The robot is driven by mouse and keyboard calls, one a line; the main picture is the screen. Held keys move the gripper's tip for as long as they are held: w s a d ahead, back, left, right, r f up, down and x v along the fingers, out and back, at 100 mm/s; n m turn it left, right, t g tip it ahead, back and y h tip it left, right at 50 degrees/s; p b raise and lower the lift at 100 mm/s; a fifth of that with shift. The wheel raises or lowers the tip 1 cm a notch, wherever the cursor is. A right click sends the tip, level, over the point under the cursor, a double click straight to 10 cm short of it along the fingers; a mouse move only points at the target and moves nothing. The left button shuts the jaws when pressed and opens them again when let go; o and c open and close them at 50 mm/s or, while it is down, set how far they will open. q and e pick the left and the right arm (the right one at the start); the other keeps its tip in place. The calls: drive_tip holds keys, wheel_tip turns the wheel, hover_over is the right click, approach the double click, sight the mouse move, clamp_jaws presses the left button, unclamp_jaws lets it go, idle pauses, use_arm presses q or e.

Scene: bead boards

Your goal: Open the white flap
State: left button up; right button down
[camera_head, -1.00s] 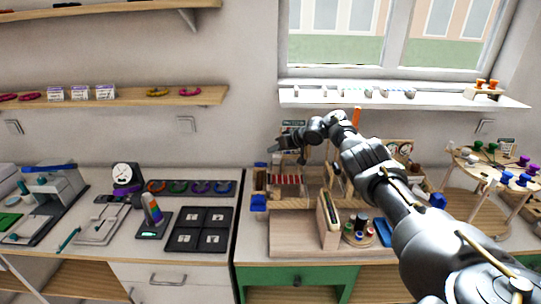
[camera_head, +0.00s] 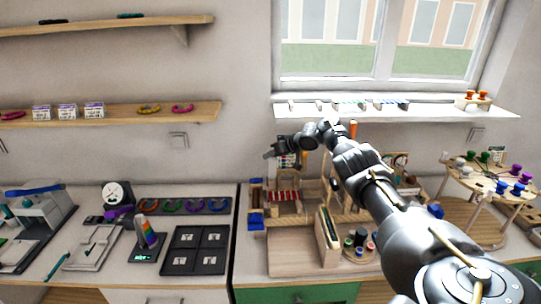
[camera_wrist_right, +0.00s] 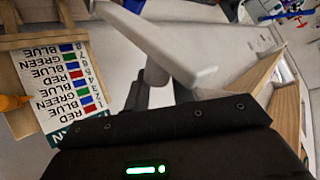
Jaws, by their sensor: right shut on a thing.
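In the right wrist view a long pale, off-white piece (camera_wrist_right: 165,42) with a short rounded grey stem runs diagonally in front of my gripper. It may be the white flap or its handle; I cannot tell which. My right gripper (camera_head: 267,155) is above the back left of the wooden bead rack (camera_head: 288,196) in the head view. It is shut on the pale piece; the contact is partly hidden by the dark gripper body in the wrist view. No white flap can be made out clearly in the head view. My left gripper is out of view.
A colour-list card (camera_wrist_right: 62,85) stands close beside the gripper. A wooden tray (camera_head: 295,250), a round stand of spools (camera_head: 358,243) and a pegged round table (camera_head: 490,182) are nearby. A black four-square board (camera_head: 195,250) lies left. The white window sill (camera_head: 400,108) is above.

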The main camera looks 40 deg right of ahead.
drive_tip(key=shift+s+f, duration=0.15)
drive_tip(key=shift+f, duration=0.15)
drive_tip(key=c, duration=1.6)
unclamp_jaws()
drive_tip(key=o, duration=0.4)
drive_tip(key=shift+d+f, duration=0.25)
drive_tip(key=shift+d, duration=0.15)
drive_tip(key=shift+r, duration=0.1)
drive_tip(key=shift+w+a+r, duration=0.15)
drive_tip(key=shift+w+a, duration=0.05)
drive_tip(key=shift+s, duration=0.1)
